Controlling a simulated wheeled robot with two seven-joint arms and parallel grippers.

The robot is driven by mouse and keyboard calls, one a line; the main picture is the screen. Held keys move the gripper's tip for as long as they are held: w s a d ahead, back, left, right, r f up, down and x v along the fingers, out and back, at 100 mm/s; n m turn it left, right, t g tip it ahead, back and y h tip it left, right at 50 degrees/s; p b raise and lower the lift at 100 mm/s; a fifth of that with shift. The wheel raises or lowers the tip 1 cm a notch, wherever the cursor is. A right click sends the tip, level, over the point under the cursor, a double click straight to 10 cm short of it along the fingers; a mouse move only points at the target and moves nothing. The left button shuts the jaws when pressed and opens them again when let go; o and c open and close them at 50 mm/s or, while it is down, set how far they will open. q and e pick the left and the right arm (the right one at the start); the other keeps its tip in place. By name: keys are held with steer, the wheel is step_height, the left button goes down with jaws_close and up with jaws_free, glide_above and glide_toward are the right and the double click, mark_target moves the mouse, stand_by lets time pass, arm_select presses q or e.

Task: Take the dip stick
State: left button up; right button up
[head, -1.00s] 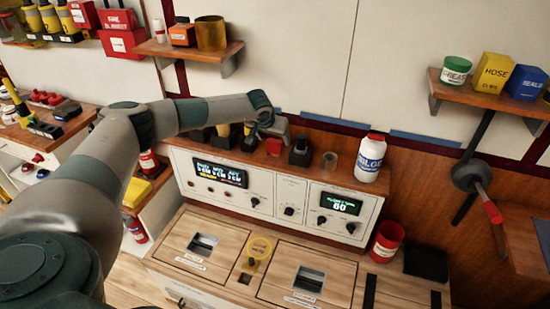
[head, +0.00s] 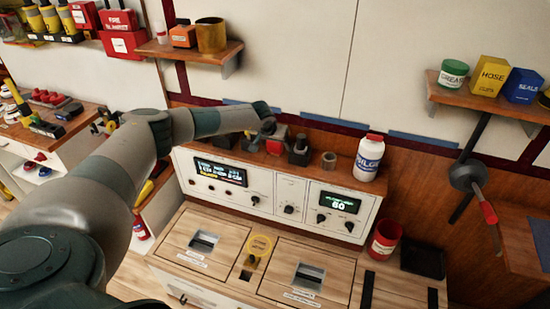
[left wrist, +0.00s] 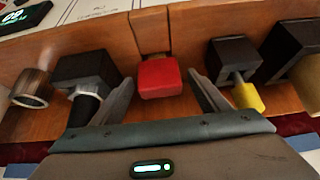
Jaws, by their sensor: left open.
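My left gripper (head: 268,130) is over the narrow wooden ledge behind the control panel. In the left wrist view its two fingers (left wrist: 160,88) are open, one on each side of a red block (left wrist: 160,77). The block also shows under the gripper in the head view (head: 274,147). I cannot tell whether the fingers touch it, and nothing is gripped. No thing is clearly marked as the dip stick. A yellow ring-shaped piece (head: 259,248) stands between the two hatches on the bench. My right gripper is not in view.
A white bottle (head: 369,160) stands farther right. A shelf (head: 205,52) overhangs at upper left.

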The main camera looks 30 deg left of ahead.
arm_select(q)
steer(key=c, duration=1.6)
steer(key=shift+o, duration=0.2)
steer(key=shift+r, duration=0.1)
